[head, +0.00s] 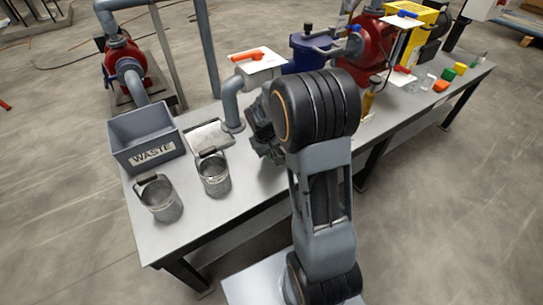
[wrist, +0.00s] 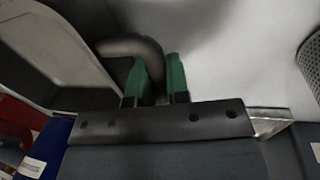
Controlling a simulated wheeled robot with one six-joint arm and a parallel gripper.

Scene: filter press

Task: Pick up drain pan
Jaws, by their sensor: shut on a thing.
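My gripper (wrist: 158,80) has green fingertips closed about a dark rounded bar, which appears to be the pan's handle (wrist: 135,46). In the head view my arm hides the fingers and the grip. I cannot tell whether the pan is lifted off the bench.
A grey WASTE bin (head: 150,139) stands left of the pan. Two mesh baskets, one (head: 214,175) just in front of the pan and one (head: 161,201) at the near left, stand close by. A blue housing (head: 308,57) and red pump parts stand behind my arm.

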